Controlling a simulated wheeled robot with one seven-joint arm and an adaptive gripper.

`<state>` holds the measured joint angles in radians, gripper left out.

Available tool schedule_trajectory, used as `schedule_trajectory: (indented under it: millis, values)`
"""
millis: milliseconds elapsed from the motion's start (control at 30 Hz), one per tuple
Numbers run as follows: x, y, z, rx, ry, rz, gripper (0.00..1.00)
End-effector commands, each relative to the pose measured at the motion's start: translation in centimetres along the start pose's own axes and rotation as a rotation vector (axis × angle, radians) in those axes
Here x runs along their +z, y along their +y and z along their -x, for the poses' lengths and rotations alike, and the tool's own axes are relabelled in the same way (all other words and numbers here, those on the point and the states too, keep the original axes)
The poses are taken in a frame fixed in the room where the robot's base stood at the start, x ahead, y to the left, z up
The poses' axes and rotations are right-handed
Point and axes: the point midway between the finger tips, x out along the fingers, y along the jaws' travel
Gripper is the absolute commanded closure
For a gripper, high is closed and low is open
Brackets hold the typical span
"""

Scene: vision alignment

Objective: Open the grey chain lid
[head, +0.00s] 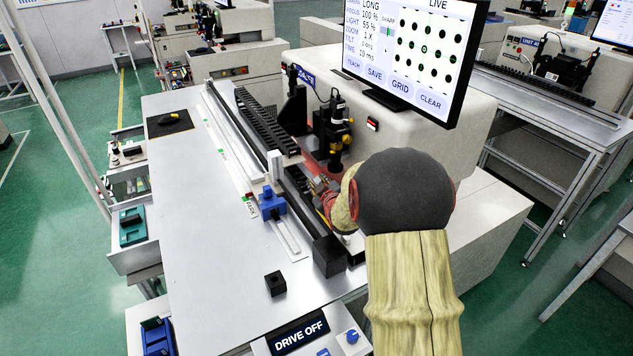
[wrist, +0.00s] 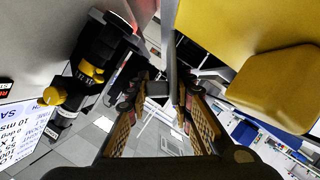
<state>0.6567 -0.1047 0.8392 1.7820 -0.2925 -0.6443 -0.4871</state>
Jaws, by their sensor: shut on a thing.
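A dark segmented chain (head: 262,122) runs along the long rail on the bench in the head view. My gripper (head: 321,185) is low beside the rail, under the black and yellow camera unit, partly hidden by my own arm. In the wrist view my gripper (wrist: 160,88) has its two fingers close around a thin grey piece (wrist: 168,42), which seems to be the edge of the grey chain lid. The rest of the lid is hidden by my arm in the head view, so how far it is raised cannot be told.
The camera unit (head: 333,125) stands just behind my gripper, and the monitor (head: 412,55) hangs above. A blue clamp block (head: 271,203) and a black cube (head: 275,283) are on the bench. The bench top (head: 195,235) at left is mostly clear.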

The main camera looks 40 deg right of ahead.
Motion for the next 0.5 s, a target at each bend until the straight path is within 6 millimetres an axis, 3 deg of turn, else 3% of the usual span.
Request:
schedule_trajectory:
  millis: [33, 500]
  values:
    - [-0.2, 0.9, 0.1, -0.006, 0.0, -0.03, 1.0]
    - [0.5, 2.9, -0.3, -0.157, 0.001, -0.397, 1.0]
